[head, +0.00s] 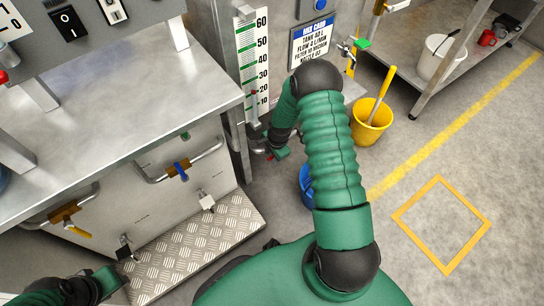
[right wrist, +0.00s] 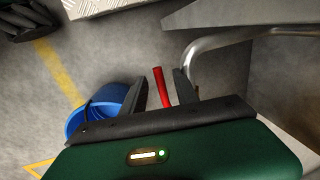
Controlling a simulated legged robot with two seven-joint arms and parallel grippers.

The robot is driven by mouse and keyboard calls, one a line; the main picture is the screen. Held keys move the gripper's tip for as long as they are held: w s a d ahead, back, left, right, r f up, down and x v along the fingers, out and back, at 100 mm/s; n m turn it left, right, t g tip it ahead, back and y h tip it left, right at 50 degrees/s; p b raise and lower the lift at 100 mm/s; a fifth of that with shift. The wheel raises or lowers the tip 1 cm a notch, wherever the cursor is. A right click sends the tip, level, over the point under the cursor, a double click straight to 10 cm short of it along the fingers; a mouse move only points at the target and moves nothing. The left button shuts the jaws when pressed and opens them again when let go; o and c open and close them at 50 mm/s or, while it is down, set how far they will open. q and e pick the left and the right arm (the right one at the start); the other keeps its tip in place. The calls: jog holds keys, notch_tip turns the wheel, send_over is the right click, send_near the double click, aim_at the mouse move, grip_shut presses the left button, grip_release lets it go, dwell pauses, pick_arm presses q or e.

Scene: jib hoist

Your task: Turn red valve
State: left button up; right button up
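The red valve handle (right wrist: 161,88) is a thin, upright-looking red lever in the right wrist view. My right gripper (right wrist: 162,88) has its two dark fingers apart, one on each side of the lever, with visible gaps. In the head view the right gripper (head: 274,152) is low beside the tank gauge. Only a small bit of red (head: 269,157) shows there, and the valve body is mostly hidden. My left gripper (head: 118,279) is at the lower left, near the tread-plate step; its fingers are too unclear to judge.
A blue bucket (right wrist: 95,112) stands on the floor near the right gripper. A curved metal pipe (right wrist: 205,45) runs close to the right finger. A yellow bucket (head: 371,125) stands farther back.

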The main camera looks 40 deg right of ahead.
grip_shut()
dwell(1.4)
